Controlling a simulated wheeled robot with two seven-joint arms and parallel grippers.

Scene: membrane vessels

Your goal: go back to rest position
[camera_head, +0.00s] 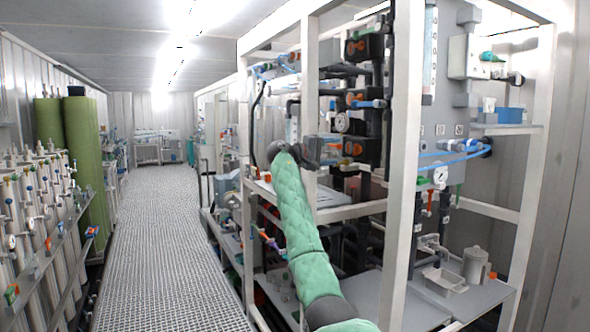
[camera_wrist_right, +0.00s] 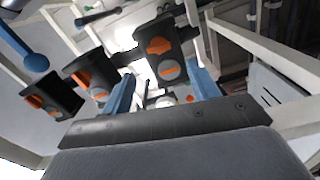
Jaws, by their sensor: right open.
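My right arm, in a green padded sleeve, rises from the bottom of the head view and reaches into the white-framed rack (camera_head: 402,180). My right gripper (camera_head: 325,150) is small and dark there, at the rack's front opening close to the black valve bodies with orange parts (camera_head: 352,148). In the right wrist view my right gripper (camera_wrist_right: 162,85) shows two blue fingers spread apart, with nothing held between them. Black and orange units (camera_wrist_right: 160,58) show beyond the fingers; whether they touch cannot be told. My left gripper is not in view.
Rack posts and shelves stand close around my right arm. A grey bin (camera_head: 445,281) and a metal jug (camera_head: 475,265) stand on the lower shelf at right. A clear grated aisle (camera_head: 165,240) runs at left, beside steel cylinders (camera_head: 35,215) and green tanks (camera_head: 85,160).

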